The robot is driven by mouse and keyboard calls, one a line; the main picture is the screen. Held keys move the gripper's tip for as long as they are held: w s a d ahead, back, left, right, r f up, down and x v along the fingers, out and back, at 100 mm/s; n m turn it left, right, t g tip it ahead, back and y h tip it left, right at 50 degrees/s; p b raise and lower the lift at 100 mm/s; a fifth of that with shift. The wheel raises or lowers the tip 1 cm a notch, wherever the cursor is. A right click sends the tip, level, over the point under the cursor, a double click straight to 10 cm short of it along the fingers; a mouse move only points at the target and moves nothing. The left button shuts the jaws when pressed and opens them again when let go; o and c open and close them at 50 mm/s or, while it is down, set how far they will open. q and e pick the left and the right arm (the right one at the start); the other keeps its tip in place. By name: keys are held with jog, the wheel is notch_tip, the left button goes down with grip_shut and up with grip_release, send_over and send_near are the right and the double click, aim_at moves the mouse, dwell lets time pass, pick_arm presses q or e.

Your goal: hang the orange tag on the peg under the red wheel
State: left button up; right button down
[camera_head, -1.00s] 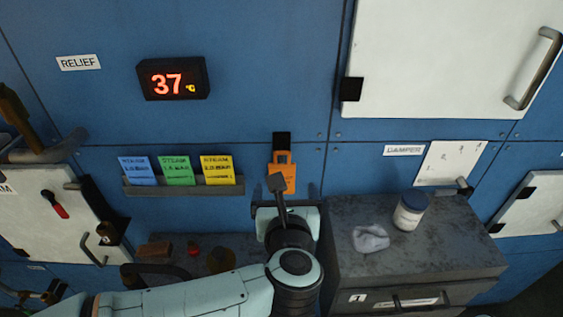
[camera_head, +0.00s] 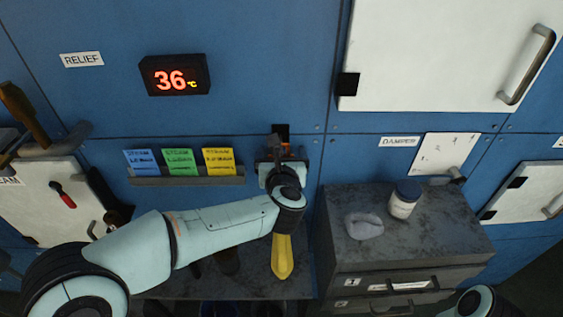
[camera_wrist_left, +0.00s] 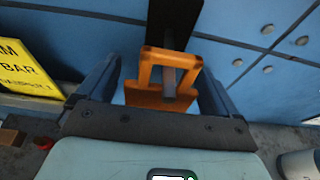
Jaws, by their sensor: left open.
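The orange tag (camera_wrist_left: 160,98) hangs on a dark peg (camera_wrist_left: 170,75) in the left wrist view, its square opening around the peg. In the head view my wrist hides nearly all of it; only slivers of orange show. My left gripper (camera_wrist_left: 158,92) is open, with one finger on each side of the tag; I cannot tell whether either finger touches it. It also shows in the head view (camera_head: 283,155), in front of the blue wall. No red wheel or peg beneath one can be made out. My right gripper is out of view.
Blue, green and yellow cards stand in a grey rack (camera_head: 190,180) left of my gripper. A grey drawer cabinet (camera_head: 345,255) at right bears a white jar (camera_head: 405,199) and a pale lump (camera_head: 364,226). A yellow object (camera_head: 283,258) shows below my wrist.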

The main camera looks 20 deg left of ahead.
pick_arm(q)
jog(key=shift+s, duration=0.15)
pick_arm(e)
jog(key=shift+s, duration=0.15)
pick_arm(q)
jog(key=c, duration=1)
jog(key=shift+c, duration=0.2)
